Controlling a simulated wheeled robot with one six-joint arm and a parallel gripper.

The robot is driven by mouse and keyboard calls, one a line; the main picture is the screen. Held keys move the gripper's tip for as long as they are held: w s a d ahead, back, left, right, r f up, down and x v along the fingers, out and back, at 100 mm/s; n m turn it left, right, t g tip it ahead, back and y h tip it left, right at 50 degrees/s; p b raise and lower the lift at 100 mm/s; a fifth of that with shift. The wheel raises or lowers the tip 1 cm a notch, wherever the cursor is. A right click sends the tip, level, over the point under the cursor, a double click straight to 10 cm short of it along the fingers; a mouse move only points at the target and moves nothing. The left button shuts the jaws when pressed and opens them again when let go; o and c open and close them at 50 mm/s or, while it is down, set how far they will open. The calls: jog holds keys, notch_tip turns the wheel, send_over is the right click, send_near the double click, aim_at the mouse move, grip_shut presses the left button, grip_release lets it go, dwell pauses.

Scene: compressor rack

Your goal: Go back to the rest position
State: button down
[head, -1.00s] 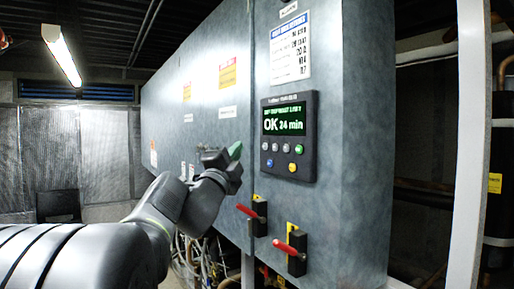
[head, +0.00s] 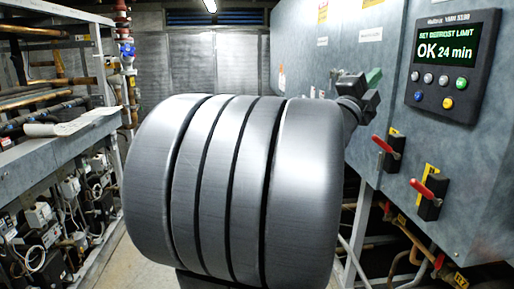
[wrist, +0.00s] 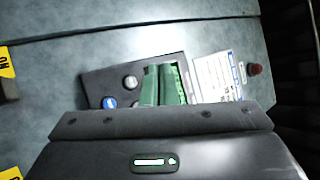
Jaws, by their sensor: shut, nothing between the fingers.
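My gripper (head: 374,76) shows in the head view as a small green tip beyond my large grey arm links, left of the control panel (head: 447,66). In the wrist view, the green fingers of my gripper (wrist: 164,84) are together with nothing held. They overlap the dark panel (wrist: 97,86) in that picture; I cannot tell the gap, but the head view shows them apart. The panel's screen reads "SET DEFROST LIMIT", "OK 24 min". My arm link hides the middle of the head view.
Two red-handled switches (head: 383,145) (head: 423,188) stick out below the panel on the grey cabinet (head: 330,60). Pipes and a metal rack (head: 60,140) with wiring stand at the left. Floor (head: 130,265) shows between rack and arm.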

jog(key=shift+s+a, duration=0.2)
jog(key=shift+a, duration=0.75)
jog(key=shift+d, duration=0.1)
